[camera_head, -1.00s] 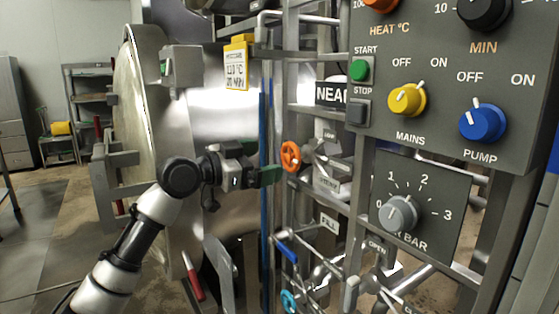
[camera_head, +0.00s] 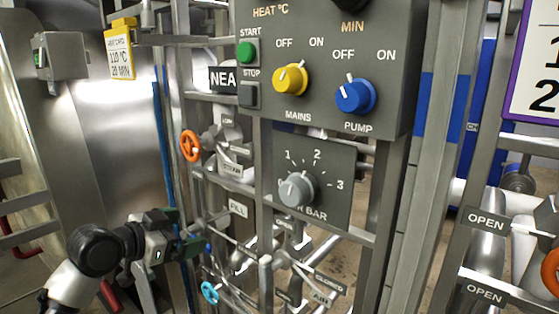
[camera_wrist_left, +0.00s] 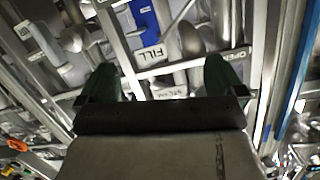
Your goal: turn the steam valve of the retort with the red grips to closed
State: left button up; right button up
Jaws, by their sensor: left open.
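The orange handwheel (camera_head: 190,146) stands on the pipe rack beside a label (camera_head: 232,169) that appears to read STEAM. Its open or closed setting cannot be read. Red grips (camera_head: 109,296) show low on the retort (camera_head: 110,105) at the left. My left gripper (camera_head: 197,244) is open and empty, below the orange wheel and near the FILL label (camera_head: 238,207). My right gripper is out of view.
The control panel (camera_head: 330,100) stands right of the wheel, with a pressure dial (camera_head: 296,189) below. A light-blue wheel (camera_head: 209,292) and crowded pipes lie under the gripper. A blue vertical pipe (camera_head: 166,130) runs left of the wheel. More OPEN labels (camera_head: 487,222) are at the right.

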pick_arm(q)
jog(key=s+d+f+n+g+y, duration=0.2)
jog(key=s+f, duration=0.5)
jog(key=f, duration=0.4)
jog(key=s+d+f+n+g+y, duration=0.1)
jog(key=s+d+f+g+y, duration=0.1)
jog(key=s+f, duration=0.65)
jog(key=s+a+f+n+g+y, duration=0.25)
jog(key=s+f, duration=0.25)
jog(key=s, duration=0.5)
jog(key=s+a+f+n+g+y, duration=0.1)
jog(key=s+f+n+g+y, duration=0.15)
jog(key=s+f, duration=0.45)
jog(key=s+f+p, duration=0.3)
jog(key=f+p, duration=0.3)
jog(key=f, duration=1.3)
jog(key=s+a+f+p, duration=0.1)
jog(key=s+f+p, duration=0.1)
jog(key=s+f, duration=0.3)
jog(key=s+a+f+g+p, duration=0.1)
jog(key=s+f, duration=0.4)
jog(key=s, duration=0.5)
jog(key=shift+s+a+g+p, duration=0.3)
jog(key=shift+s+a+p, duration=0.15)
jog(key=shift+p, duration=0.45)
